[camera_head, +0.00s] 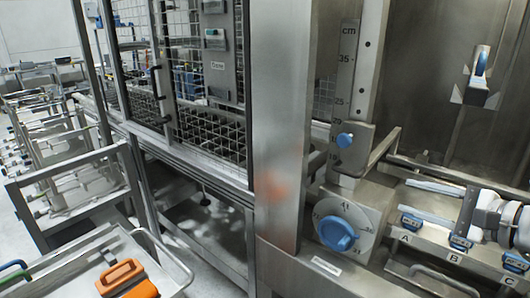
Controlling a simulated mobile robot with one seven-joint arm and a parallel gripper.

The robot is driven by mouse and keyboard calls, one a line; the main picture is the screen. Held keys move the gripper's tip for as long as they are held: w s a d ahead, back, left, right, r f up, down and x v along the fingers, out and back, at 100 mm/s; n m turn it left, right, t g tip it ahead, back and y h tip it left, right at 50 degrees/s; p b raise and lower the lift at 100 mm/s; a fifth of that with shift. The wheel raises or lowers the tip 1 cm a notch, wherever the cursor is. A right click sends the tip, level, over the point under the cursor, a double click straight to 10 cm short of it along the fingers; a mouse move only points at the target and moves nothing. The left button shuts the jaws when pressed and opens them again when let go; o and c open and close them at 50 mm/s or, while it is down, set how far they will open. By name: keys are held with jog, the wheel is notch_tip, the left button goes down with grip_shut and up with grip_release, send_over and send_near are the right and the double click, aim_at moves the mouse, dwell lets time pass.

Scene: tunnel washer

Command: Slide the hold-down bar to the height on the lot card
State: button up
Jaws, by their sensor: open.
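An upright metal scale marked "cm" (348,45) carries a sliding plate with a blue knob (344,140) near its lower end. A metal bar (384,147) stands out beside this plate; whether it is fixed to it I cannot tell. The exact scale reading is too small to tell. My gripper (404,195) comes in from the right, its two pale fingers apart and pointing left. It is open, with nothing seen between the fingers, right of the scale and below the blue knob's level. I cannot make out a lot card.
A large blue knob (338,232) sits on a numbered dial below the scale. Blue handles stand by letters A (411,222), B (460,243) and C (515,262). A wide steel post (277,120) stands left. An orange object (122,277) lies on a cart at lower left.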

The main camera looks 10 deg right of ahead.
aim_at(351, 174)
jog(key=x, duration=0.5)
jog(key=r+x, duration=0.1)
jog(key=x, duration=0.5)
jog(key=p+x, duration=0.1)
jog(key=x, duration=0.5)
jog(key=shift+w+a+r, duration=0.2)
jog(key=shift+r, duration=0.1)
jog(key=shift+y, duration=0.3)
grip_shut()
jog(key=shift+a, duration=0.1)
dwell(0.4)
